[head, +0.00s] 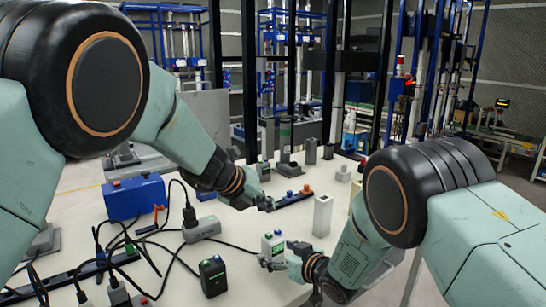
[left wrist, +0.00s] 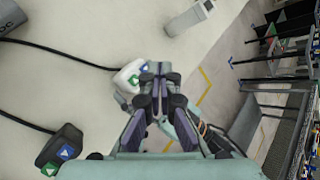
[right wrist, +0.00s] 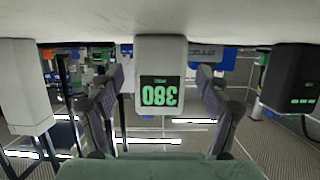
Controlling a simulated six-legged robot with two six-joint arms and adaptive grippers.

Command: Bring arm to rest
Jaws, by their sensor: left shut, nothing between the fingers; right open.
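My left gripper (head: 268,204) is above the table in the head view, its arm reaching in from the left. Its fingers are shut with nothing between them, as the left wrist view (left wrist: 160,70) shows. My right gripper (head: 276,257) is low at the table's near right side, beside a small white device (head: 272,243) with a green display. In the right wrist view the device (right wrist: 161,90) appears upside down, reading 380, between the open fingers (right wrist: 160,78). I cannot tell whether they touch it.
A black device (head: 212,276) stands left of the white one, and a white block (head: 322,215) to its right. A blue box (head: 135,197), a grey power adapter (head: 201,229) and loose black cables cover the left side. A button strip (head: 292,198) lies near my left gripper.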

